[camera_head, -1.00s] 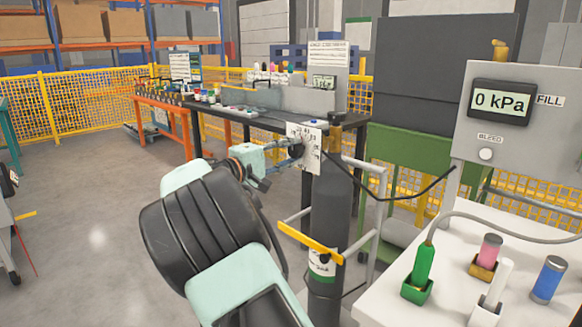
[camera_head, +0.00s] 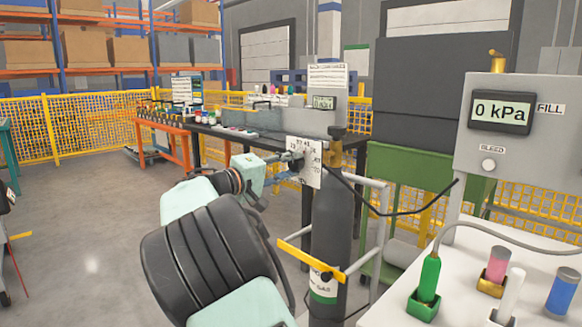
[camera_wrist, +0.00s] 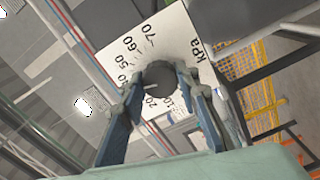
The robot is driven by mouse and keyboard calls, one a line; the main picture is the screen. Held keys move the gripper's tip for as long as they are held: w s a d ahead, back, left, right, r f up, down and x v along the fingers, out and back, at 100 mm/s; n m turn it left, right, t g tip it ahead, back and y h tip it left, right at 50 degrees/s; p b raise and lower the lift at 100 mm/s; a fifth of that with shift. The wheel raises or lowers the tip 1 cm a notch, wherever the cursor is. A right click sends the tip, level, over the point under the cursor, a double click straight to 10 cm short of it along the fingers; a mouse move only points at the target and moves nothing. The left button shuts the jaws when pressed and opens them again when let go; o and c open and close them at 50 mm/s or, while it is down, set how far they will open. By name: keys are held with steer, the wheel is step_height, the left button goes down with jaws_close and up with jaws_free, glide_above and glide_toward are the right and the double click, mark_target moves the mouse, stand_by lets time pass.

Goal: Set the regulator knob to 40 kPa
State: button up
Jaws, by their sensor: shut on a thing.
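The regulator knob (camera_wrist: 158,76) is dark and round, at the middle of a white dial plate in the wrist view. The plate (camera_wrist: 118,46) reads kPa, with 70, 60 and 50 up the left and 20 and 10 below; the 40 is not clear. A pale mark shows low on the knob, but its exact reading is unclear. My gripper (camera_wrist: 160,92) is shut on the knob, one blue-grey finger at each side. In the head view the plate (camera_head: 312,150) stands by the dark gas cylinder (camera_head: 332,215), with my gripper (camera_head: 292,163) at its left.
A grey panel with a display (camera_head: 501,107) reading 0 kPa stands right, above a white table (camera_head: 455,275) with green, pink, white and blue items. A yellow bar (camera_head: 308,258) and grey cart rails (camera_head: 383,225) surround the cylinder. A long workbench (camera_head: 235,133) stands behind.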

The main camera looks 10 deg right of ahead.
steer(key=o, duration=1.2)
steer(key=shift+c, duration=0.2)
steer(key=v, duration=1.2)
